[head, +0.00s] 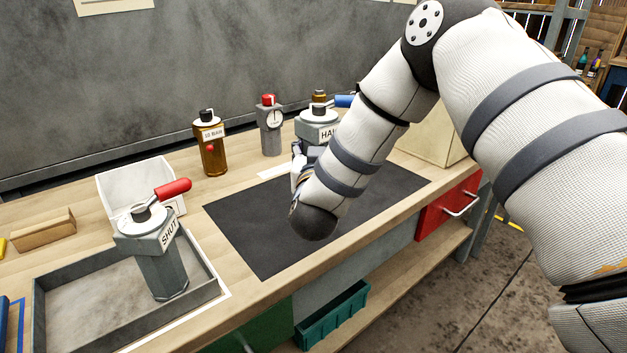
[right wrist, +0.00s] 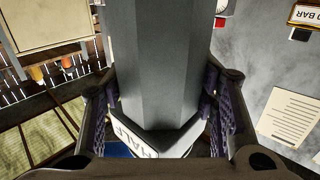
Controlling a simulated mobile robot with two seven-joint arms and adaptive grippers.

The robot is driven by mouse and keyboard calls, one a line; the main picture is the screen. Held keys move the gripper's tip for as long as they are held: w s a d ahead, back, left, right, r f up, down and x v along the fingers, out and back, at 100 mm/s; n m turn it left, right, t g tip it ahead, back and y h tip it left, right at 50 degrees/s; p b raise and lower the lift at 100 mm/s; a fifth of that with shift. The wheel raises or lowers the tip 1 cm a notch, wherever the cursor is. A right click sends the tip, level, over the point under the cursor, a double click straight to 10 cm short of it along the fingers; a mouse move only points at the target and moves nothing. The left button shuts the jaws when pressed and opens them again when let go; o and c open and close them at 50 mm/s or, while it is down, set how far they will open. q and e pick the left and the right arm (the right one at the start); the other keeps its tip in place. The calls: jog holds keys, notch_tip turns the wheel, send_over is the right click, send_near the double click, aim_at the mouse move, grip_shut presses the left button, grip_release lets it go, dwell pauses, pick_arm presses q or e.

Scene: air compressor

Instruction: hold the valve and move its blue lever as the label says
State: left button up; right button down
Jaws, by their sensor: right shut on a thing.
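The grey valve with the blue lever (head: 344,101) stands towards the back right of the bench in the head view. Its label (head: 327,134) shows "HAL", the rest hidden by my arm; the right wrist view reads "HALF" on the label (right wrist: 135,142). The lever points to the right. My right gripper (head: 304,155) is shut on the valve's body (right wrist: 155,60), a pad on each side in the wrist view. My arm hides the valve's lower part, so I cannot tell whether it touches the bench. My left gripper is not in view.
A second valve with a red lever (head: 173,188), labelled "SHUT", stands in a grey tray (head: 85,300) at the left. A dark mat (head: 250,225) lies bare mid-bench. An amber bottle (head: 211,150) and a grey red-topped canister (head: 270,135) stand behind it.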

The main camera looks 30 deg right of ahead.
jog(key=w+d+f, duration=0.1)
jog(key=f, duration=0.2)
jog(key=w+f+b, duration=0.1)
jog(key=w+f, duration=0.1)
jog(key=f, duration=0.1)
jog(key=w+d+f+b, duration=0.1)
jog(key=f, duration=0.2)
jog(key=shift+w+d, duration=0.15)
jog(key=shift+d, duration=0.2)
jog(key=shift+r, duration=0.15)
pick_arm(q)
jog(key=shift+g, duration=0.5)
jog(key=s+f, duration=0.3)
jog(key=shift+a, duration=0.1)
pick_arm(e)
jog(key=c, duration=0.6)
grip_release()
jog(key=shift+f, duration=0.25)
jog(key=shift+c, duration=0.2)
